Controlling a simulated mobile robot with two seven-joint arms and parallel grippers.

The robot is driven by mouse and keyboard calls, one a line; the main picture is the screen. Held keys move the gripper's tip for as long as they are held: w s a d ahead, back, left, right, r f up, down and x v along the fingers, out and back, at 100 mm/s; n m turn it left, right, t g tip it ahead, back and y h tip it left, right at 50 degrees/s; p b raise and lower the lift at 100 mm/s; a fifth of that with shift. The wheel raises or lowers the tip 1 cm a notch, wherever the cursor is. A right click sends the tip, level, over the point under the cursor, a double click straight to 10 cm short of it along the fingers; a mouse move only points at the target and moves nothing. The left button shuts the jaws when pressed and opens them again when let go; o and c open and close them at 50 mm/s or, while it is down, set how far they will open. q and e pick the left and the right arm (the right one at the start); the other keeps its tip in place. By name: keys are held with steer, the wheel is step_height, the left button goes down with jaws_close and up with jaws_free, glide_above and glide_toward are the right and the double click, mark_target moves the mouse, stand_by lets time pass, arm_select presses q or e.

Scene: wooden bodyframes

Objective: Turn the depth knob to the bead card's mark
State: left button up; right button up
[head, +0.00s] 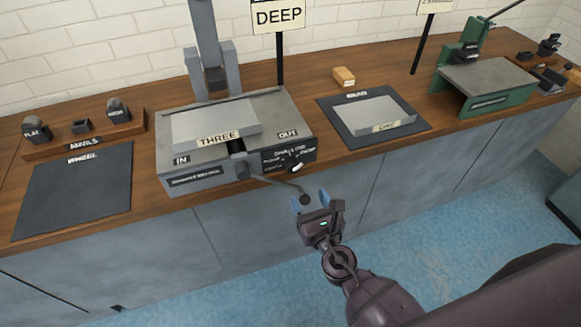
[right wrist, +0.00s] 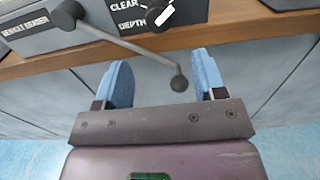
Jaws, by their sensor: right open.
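The depth knob (head: 296,167) has a white pointer and sits on the dark front panel of a grey machine (head: 190,172). In the right wrist view the knob (right wrist: 164,16) is beside the words CLEAR and DEPTH, partly cut by the top edge. A card on a post reads DEEP (head: 278,15). Another card (head: 436,5) stands behind the mat labelled BEAD (head: 345,122); its top is cut off and its text is unreadable. My right gripper (head: 311,203) is open in front of the counter, below the knob. My left gripper is out of view.
A crank lever with a dark ball end (right wrist: 179,84) juts from the machine and appears between my right fingers. A plate labelled THREE (head: 215,124) lies on the machine. The WHEEL mat (head: 75,190) is left; a green stand (head: 485,90) is right.

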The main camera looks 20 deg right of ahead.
mark_target(294, 170)
steer(key=w, duration=1.1)
steer(key=shift+a, duration=0.2)
